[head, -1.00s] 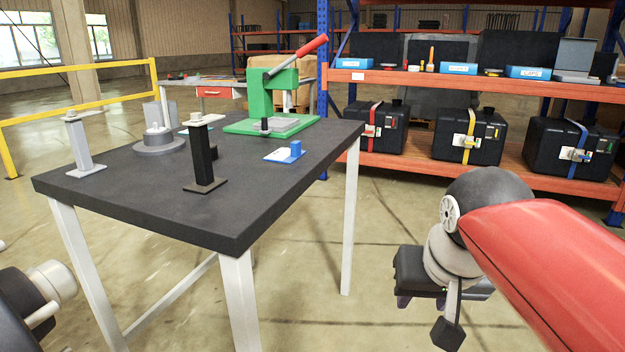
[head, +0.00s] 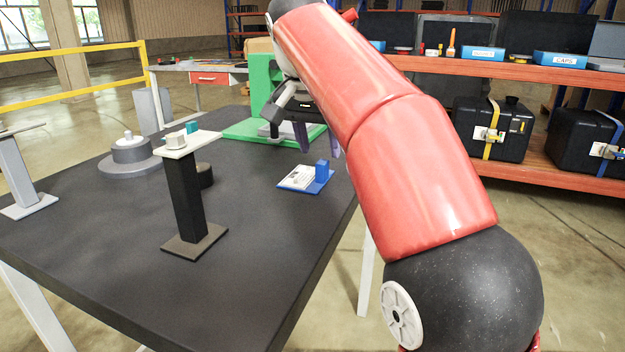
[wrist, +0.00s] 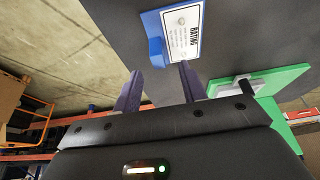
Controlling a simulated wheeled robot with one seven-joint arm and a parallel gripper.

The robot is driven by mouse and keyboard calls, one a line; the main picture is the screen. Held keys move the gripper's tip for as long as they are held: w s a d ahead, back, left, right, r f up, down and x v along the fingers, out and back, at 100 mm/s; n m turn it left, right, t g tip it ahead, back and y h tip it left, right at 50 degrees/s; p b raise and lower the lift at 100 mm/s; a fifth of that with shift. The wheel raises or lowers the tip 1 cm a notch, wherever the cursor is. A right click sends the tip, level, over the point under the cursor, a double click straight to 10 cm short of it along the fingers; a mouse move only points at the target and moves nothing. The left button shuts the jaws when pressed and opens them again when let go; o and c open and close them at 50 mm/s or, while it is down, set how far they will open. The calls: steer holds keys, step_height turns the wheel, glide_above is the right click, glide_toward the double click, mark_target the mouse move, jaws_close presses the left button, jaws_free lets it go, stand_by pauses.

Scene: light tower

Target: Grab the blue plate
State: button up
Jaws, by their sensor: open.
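The blue plate (head: 318,187) lies flat on the dark table, right of the black post, with a white label and an upright blue block on it. In the wrist view the blue plate (wrist: 152,24) is at the top, its label partly reading "RATING". My gripper (head: 318,142) shows beyond the plate in the head view, partly hidden by my red arm. In the wrist view its two purple fingers (wrist: 159,66) are spread apart and empty. They point toward the plate, with a gap between them and it.
A green press (head: 262,75) stands behind the plate, close to my gripper; its green base also shows in the wrist view (wrist: 285,78). The black post (head: 186,205) carries a pale top with small blocks. A grey round fixture (head: 130,155) stands left. Table around the plate is clear.

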mark_target(322, 161)
steer(key=x, duration=0.2)
steer(key=b+x, duration=0.1)
steer(key=x, duration=0.2)
steer(key=shift+s+f, duration=0.1)
steer(key=shift+s, duration=0.15)
jaws_close()
